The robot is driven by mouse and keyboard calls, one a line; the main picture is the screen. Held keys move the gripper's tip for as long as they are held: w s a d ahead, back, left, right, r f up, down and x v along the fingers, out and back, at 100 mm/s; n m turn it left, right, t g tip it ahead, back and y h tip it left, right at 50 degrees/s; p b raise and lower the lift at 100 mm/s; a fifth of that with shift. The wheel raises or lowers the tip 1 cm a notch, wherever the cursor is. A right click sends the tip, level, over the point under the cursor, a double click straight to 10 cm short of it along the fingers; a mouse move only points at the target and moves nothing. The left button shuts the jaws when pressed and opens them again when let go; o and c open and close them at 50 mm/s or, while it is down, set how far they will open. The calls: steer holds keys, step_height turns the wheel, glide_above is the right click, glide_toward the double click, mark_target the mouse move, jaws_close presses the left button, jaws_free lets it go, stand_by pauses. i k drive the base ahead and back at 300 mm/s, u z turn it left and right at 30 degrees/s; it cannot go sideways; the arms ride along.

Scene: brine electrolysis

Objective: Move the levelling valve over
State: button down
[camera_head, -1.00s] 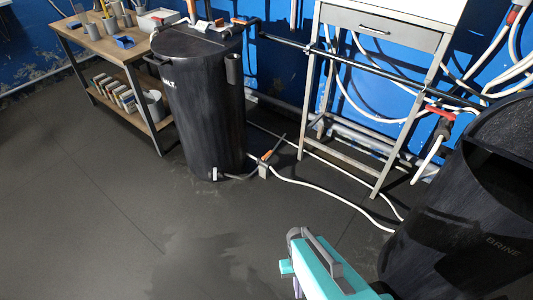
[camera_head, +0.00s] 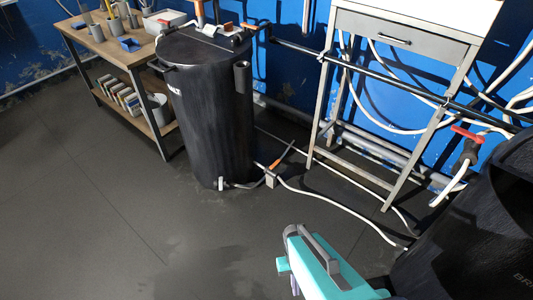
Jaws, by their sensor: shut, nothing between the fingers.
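A small valve (camera_head: 272,178) sits low on the floor on the white hose between the black salt tank (camera_head: 208,115) and the black brine tank (camera_head: 480,230). It has a thin slanted lever (camera_head: 284,154) with an orange part. A second valve with a red handle (camera_head: 467,135) is on the pipework at the right, above the brine tank's left rim. Neither carries a readable label, so I cannot tell for sure which is the levelling valve. My teal arm shows at the bottom, apart from both valves. My gripper's fingers are not visible.
A metal stand with a drawer (camera_head: 395,40) is against the blue wall. A wooden bench (camera_head: 95,45) with cups stands at the left. A white hose (camera_head: 340,207) runs over the floor to the brine tank. The dark floor (camera_head: 100,220) at the left and front is clear.

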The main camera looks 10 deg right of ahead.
mark_target(271, 168)
steer(key=u, duration=0.35)
steer(key=i, duration=0.6)
steer(key=u, duration=0.8)
steer(key=i, duration=0.5)
steer(key=u, duration=0.25)
